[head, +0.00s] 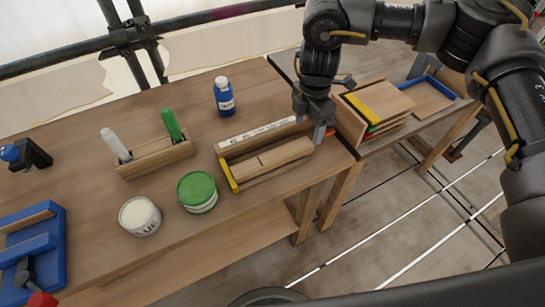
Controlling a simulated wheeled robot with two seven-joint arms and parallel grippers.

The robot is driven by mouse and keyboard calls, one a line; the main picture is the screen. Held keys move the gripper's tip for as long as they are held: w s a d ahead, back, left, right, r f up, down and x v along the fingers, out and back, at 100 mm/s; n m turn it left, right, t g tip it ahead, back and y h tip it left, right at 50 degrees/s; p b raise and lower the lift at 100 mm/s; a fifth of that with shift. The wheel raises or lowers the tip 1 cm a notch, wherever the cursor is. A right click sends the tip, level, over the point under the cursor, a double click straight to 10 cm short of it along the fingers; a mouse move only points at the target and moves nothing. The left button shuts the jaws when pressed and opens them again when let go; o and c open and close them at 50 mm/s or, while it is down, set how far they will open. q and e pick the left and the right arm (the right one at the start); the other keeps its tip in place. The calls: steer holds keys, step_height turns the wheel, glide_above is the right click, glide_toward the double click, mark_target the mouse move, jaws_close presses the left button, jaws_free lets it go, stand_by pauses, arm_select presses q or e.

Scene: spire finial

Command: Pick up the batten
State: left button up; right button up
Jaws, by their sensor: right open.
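A pale wooden bar, which looks like the batten (285,153), lies on the table in a low wooden frame, with a dark line across it. The frame has a yellow strip (228,176) at its left end and a white-marked rail (256,133) along its back. My right gripper (311,122) points down above the right end of the frame, near the bar's right end. Its jaws are open, and I see nothing held. Whether the fingertips touch the frame cannot be told. My left gripper is not in view.
A blue bottle (224,96) stands behind the frame. A green-lidded tin (197,191), an open white tin (139,216) and a wooden holder with two markers (156,157) stand left. Stacked boards (378,105) stand right of my gripper. A blue tray (60,240) is at lower left.

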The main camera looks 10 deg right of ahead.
mark_target(305, 143)
steer(key=shift+w+f, duration=0.1)
steer(key=shift+f, duration=1.4)
steer(key=f, duration=0.4)
steer(key=shift+w+d+f+p, duration=0.1)
steer(key=shift+w+f+p, duration=0.25)
steer(key=shift+f, duration=0.05)
steer(key=shift+c, duration=0.6)
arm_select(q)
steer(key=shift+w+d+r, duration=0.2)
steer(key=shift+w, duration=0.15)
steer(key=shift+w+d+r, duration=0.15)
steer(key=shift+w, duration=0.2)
arm_select(e)
steer(key=c, duration=1.1)
steer(key=shift+o, duration=0.2)
